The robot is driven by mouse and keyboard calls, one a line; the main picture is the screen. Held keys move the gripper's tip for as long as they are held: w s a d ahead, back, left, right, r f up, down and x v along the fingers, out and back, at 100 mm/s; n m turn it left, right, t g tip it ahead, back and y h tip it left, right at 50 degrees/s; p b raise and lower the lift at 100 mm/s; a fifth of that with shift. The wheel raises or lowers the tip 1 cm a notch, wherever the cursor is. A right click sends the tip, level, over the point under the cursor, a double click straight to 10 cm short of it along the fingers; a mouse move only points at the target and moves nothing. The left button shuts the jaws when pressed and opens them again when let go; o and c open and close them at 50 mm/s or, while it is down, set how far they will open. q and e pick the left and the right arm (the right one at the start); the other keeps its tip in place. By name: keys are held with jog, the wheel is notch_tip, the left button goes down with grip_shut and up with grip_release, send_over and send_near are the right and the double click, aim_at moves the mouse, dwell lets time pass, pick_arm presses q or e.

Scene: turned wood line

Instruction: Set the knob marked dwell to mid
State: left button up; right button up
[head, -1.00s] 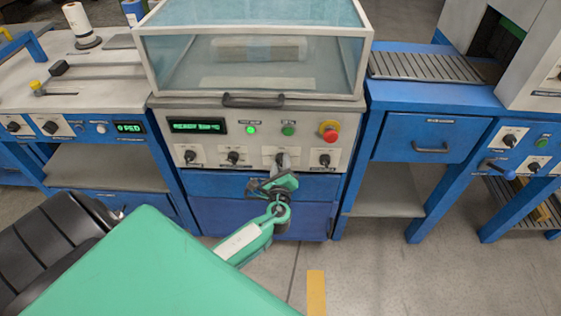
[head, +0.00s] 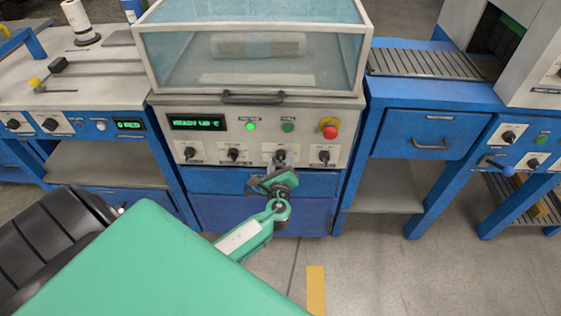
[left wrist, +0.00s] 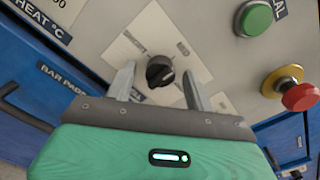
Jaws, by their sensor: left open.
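The middle machine's front panel has a row of black knobs on pale plates. My right gripper is not in view.
Above the knobs are a green display (head: 197,123), green buttons (head: 288,127) and a red emergency knob (head: 329,128) on yellow. A clear-sided hood (head: 255,55) tops the machine. Blue drawers (head: 222,182) lie below the panel. Neighbouring benches stand left and right.

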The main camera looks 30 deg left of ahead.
pick_arm(q)
jog(key=v, duration=1.4)
jog(key=shift+b, duration=0.3)
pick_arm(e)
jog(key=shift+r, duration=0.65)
pick_arm(q)
jog(key=shift+w, duration=0.1)
